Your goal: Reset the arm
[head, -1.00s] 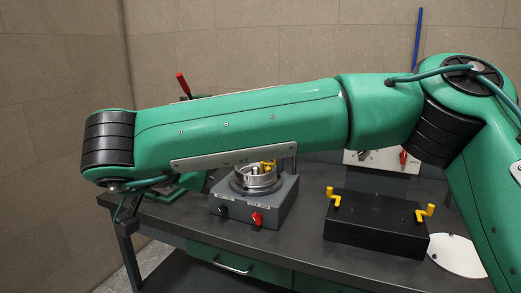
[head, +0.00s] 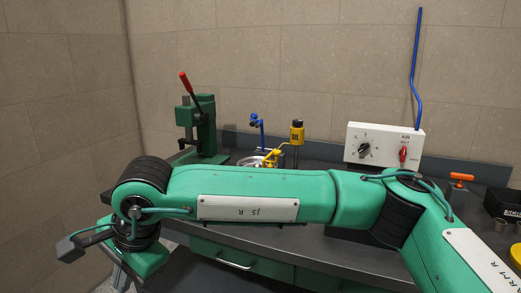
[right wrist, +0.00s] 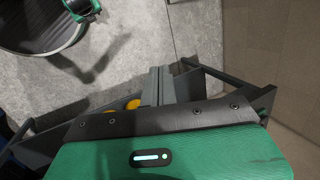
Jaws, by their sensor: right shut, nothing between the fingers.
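My right arm (head: 265,190) is green and lies across the front of the bench in the head view, from the right edge to the left. Its gripper (head: 72,249) is at the lower left, off the bench's left end and pointing left. In the right wrist view my right gripper (right wrist: 158,86) shows its two grey fingers side by side, shut with nothing between them, above a grey floor. My left gripper is in neither view.
A green press (head: 203,130) with a red-tipped lever stands at the bench's back left. A white control box (head: 384,145) with a red knob is at the back. My arm partly hides a metal fixture. An orange-handled item (head: 460,178) and a black box (head: 503,204) are at right.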

